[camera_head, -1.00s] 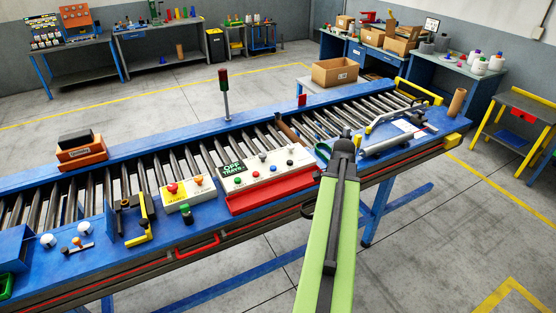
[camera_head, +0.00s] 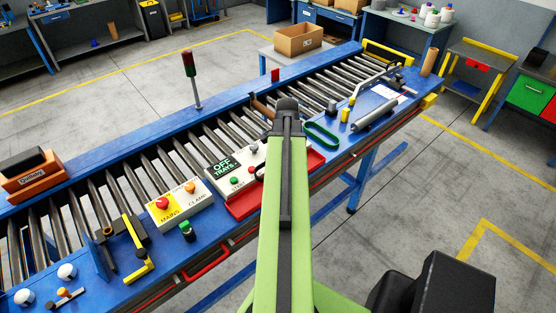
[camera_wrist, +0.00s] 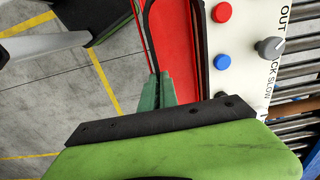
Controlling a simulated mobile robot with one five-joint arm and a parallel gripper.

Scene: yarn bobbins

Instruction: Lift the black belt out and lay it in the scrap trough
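In the wrist view, the dark green fingertips of my gripper (camera_wrist: 157,88) are close together, with a thin black belt (camera_wrist: 151,42) running into them. The belt is a loop; its other strand runs along the right side of the red trough (camera_wrist: 175,40). The gripper is over the trough, but I cannot tell whether the belt touches it. In the head view, the trough (camera_head: 242,206) lies along the front of the conveyor.
A white button panel (camera_head: 222,170) adjoins the trough, with a second panel (camera_head: 175,205) to its left. A green belt loop (camera_head: 321,136) lies right of my arm. A grey cylinder (camera_head: 375,115) is farther right. A signal post (camera_head: 192,80) stands at the back edge.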

